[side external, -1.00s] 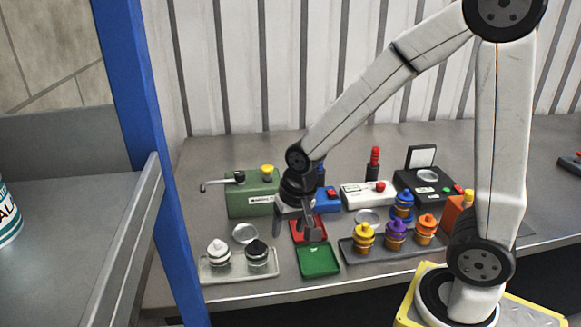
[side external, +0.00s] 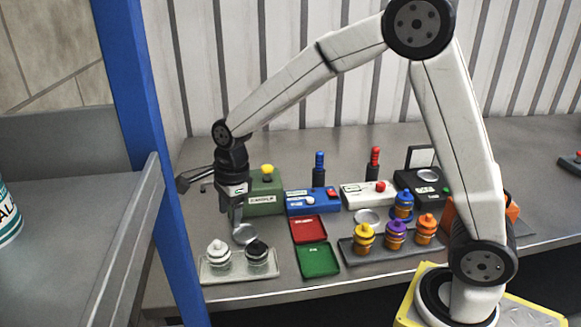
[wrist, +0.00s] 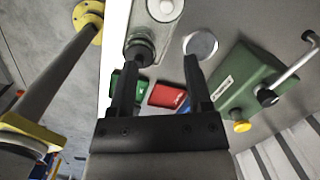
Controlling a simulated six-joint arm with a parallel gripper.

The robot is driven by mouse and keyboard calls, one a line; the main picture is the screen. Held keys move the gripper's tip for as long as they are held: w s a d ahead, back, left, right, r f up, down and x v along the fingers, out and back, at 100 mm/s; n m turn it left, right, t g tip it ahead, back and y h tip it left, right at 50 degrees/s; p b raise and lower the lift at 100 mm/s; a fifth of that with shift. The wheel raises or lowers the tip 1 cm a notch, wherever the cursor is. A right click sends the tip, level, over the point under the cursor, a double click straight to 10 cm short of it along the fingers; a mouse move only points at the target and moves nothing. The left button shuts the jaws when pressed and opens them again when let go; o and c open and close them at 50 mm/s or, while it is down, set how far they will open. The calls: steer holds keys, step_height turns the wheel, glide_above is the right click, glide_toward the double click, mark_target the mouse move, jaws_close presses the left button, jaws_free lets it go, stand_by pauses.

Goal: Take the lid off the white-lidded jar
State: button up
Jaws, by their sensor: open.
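The white-lidded jar (side external: 217,253) stands upright on the left of a pale tray (side external: 262,279) at the table's front. Its white lid is on. In the wrist view the white lid (wrist: 164,8) is at the top edge, partly cut off. A black-lidded jar (side external: 257,256) stands beside it; its dark lid (wrist: 141,50) is partly behind a finger in the wrist view. My gripper (side external: 236,225) points down above and behind the two jars. In the wrist view my gripper (wrist: 163,64) has its fingers apart with nothing between them.
A round silver dish (side external: 244,233) lies just behind the jars. A green box (side external: 265,205) with a yellow knob and a lever arm stands behind my gripper. Red (side external: 308,229) and green (side external: 319,260) trays lie to the right, then a dark rack (side external: 385,249) of colourful-topped jars.

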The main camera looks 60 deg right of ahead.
mark_target(216, 241)
steer(key=shift+w+a+r+m, duration=0.1)
steer(key=shift+w+a+m, duration=0.35)
steer(key=shift+m, duration=0.35)
steer(key=shift+w+a+r+m, duration=0.1)
steer(key=shift+w+a+m, duration=0.2)
steer(key=shift+w+m, duration=0.35)
steer(key=shift+s+f, duration=0.1)
steer(key=shift+s, duration=0.05)
steer(key=shift+a+f, duration=0.15)
steer(key=shift+f, duration=1.05)
steer(key=shift+f, duration=0.1)
steer(key=shift+w+a+f, duration=0.1)
steer(key=shift+a+f, duration=0.05)
steer(key=shift+f, duration=0.65)
steer(key=shift+w+a+f, duration=0.15)
steer(key=shift+f, duration=0.7)
steer(key=shift+w+a+f, duration=0.1)
steer(key=shift+a+f, duration=0.05)
steer(key=shift+f, duration=0.65)
jaws_close()
